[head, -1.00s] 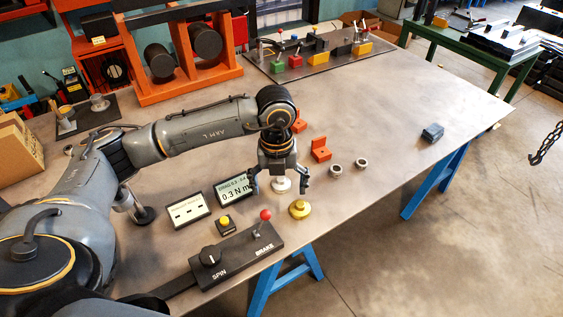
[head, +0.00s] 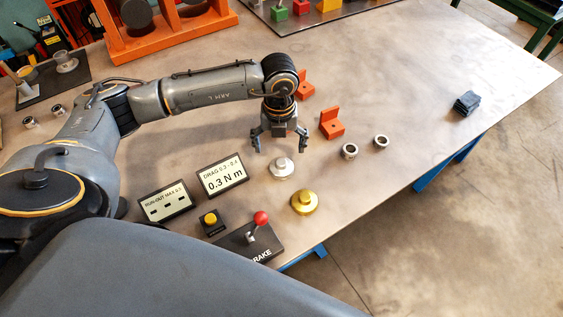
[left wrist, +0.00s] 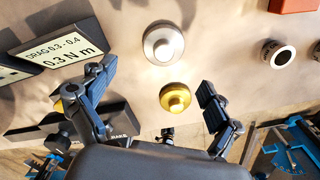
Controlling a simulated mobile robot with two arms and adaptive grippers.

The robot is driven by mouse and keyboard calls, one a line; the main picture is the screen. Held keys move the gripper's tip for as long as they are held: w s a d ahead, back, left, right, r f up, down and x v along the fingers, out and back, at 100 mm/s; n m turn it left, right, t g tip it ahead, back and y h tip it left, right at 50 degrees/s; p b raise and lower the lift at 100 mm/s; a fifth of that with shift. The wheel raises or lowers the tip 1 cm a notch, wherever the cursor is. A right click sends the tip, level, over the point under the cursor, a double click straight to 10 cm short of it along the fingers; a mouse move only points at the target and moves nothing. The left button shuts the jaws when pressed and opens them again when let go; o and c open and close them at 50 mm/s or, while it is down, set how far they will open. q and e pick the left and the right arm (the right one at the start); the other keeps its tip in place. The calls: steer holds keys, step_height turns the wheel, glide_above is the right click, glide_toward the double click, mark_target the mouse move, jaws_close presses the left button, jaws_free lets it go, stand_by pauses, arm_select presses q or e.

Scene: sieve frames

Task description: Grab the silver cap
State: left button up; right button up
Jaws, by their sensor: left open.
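The silver cap (head: 281,167) is a round disc with a raised knob, lying flat on the table. A brass-coloured cap (head: 305,202) lies just nearer to the front. My left gripper (head: 280,143) is open and empty, above and slightly behind the silver cap in the head view, and apart from it. In the left wrist view the silver cap (left wrist: 163,44) is beyond the spread fingertips (left wrist: 157,80), and the brass cap (left wrist: 175,97) shows between the fingers. My right gripper is not in view.
Two display panels (head: 222,175) stand left of the caps. A yellow button box (head: 211,221) and a red-knobbed brake lever (head: 260,220) are in front. Orange brackets (head: 331,124) and metal rings (head: 349,151) lie to the right. The table's right side is mostly clear.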

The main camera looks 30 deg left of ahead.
mark_target(282, 161)
arm_select(q)
step_height(282, 161, down, 2)
steer(key=shift+f, duration=0.25)
steer(key=shift+w+f, duration=0.15)
steer(key=shift+f, duration=0.4)
steer(key=f+p, duration=0.1)
steer(key=f, duration=0.1)
steer(key=f+p, duration=0.1)
steer(key=f, duration=0.1)
steer(key=shift+w+d+f, duration=0.1)
steer(key=shift+w+f, duration=0.05)
steer(key=shift+w, duration=0.05)
steer(key=shift+f, duration=0.3)
steer(key=shift+c, duration=1)
steer(key=c, duration=1)
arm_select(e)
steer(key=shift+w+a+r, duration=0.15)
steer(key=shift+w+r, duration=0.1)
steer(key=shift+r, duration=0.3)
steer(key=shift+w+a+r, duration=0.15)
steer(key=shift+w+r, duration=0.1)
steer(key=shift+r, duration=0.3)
